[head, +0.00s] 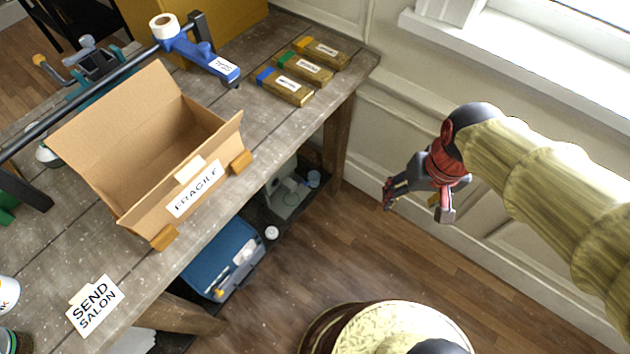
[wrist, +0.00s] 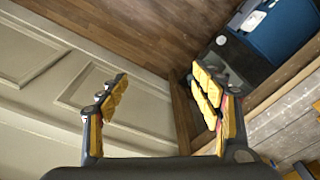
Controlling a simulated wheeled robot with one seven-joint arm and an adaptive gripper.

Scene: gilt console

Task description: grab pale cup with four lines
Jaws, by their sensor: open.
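No cup with four lines can be made out for certain. A white rounded object (head: 8,293) is cut off by the left edge of the head view, low on the workbench, with only part of a dark and orange mark showing. My gripper (head: 416,204) is open and empty, in the air right of the bench and in front of the panelled wall. In the wrist view its fingers (wrist: 162,88) are spread with nothing between them.
An open cardboard box (head: 150,150) marked FRAGILE stands on the workbench (head: 140,268). Three labelled boxes (head: 303,68) and a blue tape dispenser (head: 205,58) are behind it. A "SEND SALON" card (head: 95,305) lies near the front. A blue case (head: 222,258) is below the bench.

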